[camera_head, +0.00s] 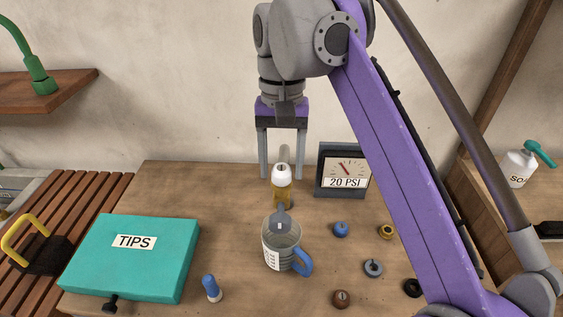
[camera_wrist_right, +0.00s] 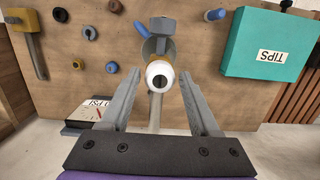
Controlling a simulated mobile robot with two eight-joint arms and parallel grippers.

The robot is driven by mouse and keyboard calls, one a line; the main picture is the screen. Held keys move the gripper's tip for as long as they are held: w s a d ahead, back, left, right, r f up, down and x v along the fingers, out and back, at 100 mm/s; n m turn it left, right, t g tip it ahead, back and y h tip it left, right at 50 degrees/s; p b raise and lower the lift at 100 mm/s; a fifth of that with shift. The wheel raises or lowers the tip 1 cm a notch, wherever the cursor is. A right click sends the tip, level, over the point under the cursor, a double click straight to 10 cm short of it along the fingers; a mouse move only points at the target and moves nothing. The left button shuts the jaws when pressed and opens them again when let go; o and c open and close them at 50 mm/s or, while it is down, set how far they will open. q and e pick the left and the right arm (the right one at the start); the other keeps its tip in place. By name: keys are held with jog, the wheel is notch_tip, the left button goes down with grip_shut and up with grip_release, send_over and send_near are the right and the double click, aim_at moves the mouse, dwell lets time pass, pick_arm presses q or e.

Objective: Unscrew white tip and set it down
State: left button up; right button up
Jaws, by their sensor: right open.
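The white tip (camera_head: 282,172) sits on top of a brass-coloured body (camera_head: 281,196) that stands upright on the workbench, behind a clear jug. In the right wrist view the white tip (camera_wrist_right: 159,75) shows end-on with a dark hole in its middle. My right gripper (camera_head: 282,176) points down with its two fingers apart, one on each side of the white tip. In the wrist view a gap shows between each finger and the tip, so nothing is held. My left gripper is not in view.
A jug (camera_head: 274,257) with blue handle stands just in front. A pressure gauge (camera_head: 328,188) stands close at right. The teal TIPS box (camera_head: 125,265) is at left.

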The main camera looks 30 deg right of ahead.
jog(key=c, duration=0.8)
jog(key=shift+o, duration=0.2)
jog(key=n, duration=0.5)
jog(key=shift+n+h, duration=0.4)
jog(key=n, duration=0.6)
jog(key=shift+h, duration=0.3)
jog(key=o, duration=0.8)
jog(key=shift+c, duration=0.2)
jog(key=m, duration=0.6)
jog(key=shift+y, duration=0.4)
jog(key=m, duration=0.5)
jog(key=shift+m+y, duration=0.3)
jog(key=shift+m, duration=0.1)
